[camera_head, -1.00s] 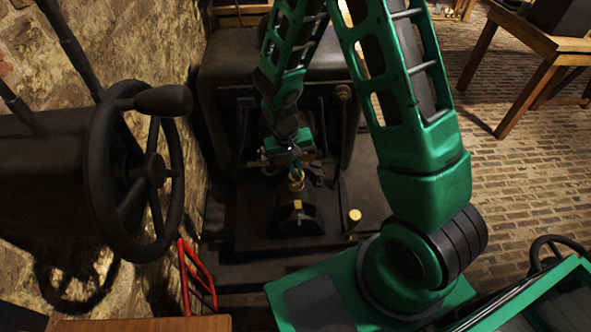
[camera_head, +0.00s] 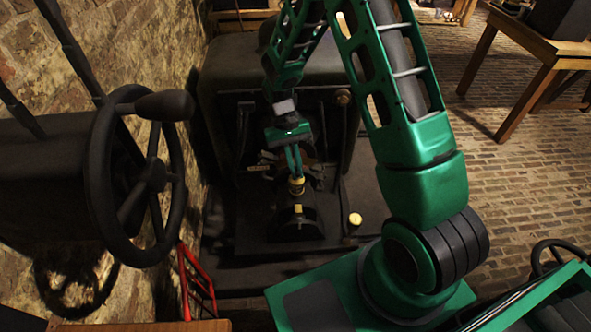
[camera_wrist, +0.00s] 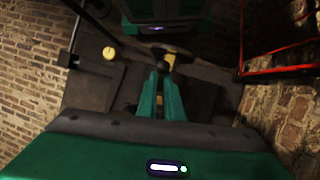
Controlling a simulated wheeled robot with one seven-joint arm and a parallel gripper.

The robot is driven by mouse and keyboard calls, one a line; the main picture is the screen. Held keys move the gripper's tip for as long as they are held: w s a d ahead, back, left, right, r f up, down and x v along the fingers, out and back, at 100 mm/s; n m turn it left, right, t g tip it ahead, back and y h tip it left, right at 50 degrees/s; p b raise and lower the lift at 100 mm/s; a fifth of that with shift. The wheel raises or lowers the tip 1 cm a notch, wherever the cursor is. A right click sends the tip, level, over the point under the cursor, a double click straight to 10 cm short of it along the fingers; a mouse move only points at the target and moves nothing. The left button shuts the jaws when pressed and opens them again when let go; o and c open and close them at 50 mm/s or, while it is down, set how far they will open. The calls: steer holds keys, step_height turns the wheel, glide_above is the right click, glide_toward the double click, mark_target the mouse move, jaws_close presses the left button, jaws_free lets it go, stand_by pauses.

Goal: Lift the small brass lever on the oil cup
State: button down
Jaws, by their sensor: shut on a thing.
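The oil cup (camera_head: 297,188) is a small brass-coloured cup on top of the dark machine, in the middle of the head view. My gripper (camera_head: 295,172) points down with its green fingers close together right at the top of the cup. In the wrist view the fingers of my gripper (camera_wrist: 165,75) reach forward to a small brass piece (camera_wrist: 168,60), and they are shut on it. This appears to be the small brass lever. The fingertips cover most of it, so its exact tilt cannot be told.
A dark handwheel (camera_head: 150,175) stands at the left by the stone wall. A brass knob (camera_head: 355,219) sits right of the cup and also shows in the wrist view (camera_wrist: 109,52). A red frame (camera_head: 197,282) stands at lower left. Brick floor (camera_head: 520,170) lies open at the right.

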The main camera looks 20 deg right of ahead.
steer(key=shift+w, duration=0.1)
steer(key=c, duration=1.9)
jaws_free()
steer(key=v, duration=1)
steer(key=shift+w+r, duration=0.15)
steer(key=shift+r, duration=0.25)
steer(key=shift+o, duration=0.4)
